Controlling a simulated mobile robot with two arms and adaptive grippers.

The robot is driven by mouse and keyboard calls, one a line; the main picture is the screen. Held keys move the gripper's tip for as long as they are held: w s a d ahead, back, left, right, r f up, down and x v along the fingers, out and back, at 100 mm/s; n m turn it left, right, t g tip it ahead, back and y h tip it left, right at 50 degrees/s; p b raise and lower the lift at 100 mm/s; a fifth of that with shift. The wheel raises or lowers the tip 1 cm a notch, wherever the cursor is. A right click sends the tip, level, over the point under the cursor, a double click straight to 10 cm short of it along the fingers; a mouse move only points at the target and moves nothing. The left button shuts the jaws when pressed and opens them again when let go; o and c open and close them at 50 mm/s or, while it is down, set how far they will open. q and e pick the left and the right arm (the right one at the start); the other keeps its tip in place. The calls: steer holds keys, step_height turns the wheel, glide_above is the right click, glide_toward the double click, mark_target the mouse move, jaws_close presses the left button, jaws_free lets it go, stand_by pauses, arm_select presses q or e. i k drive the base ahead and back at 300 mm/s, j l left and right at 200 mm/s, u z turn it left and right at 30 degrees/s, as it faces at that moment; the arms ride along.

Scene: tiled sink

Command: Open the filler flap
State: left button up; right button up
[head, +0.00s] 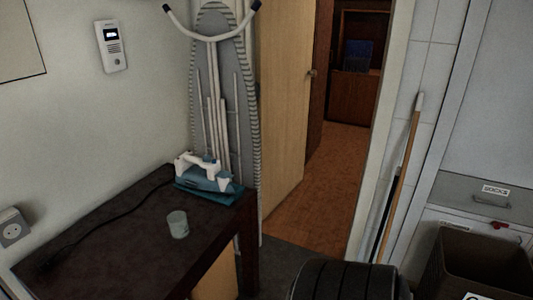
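A steam iron (207,183), teal and white, stands on the back right corner of a dark brown table (120,245). Its white handle part is on top and a dark cord runs from it to the left across the table. A filler flap on the iron is too small to make out, so I cannot tell whether it is open or shut. Neither my left nor my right gripper is in view.
A small pale cup (177,224) stands on the table in front of the iron. An ironing board (225,95) leans upright behind it. A dark rounded, ribbed object (345,281) is at the bottom. A brown bin (477,264) is at the right. The table's front left is mostly clear.

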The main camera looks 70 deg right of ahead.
mark_target(224, 174)
steer(key=z, duration=1.8)
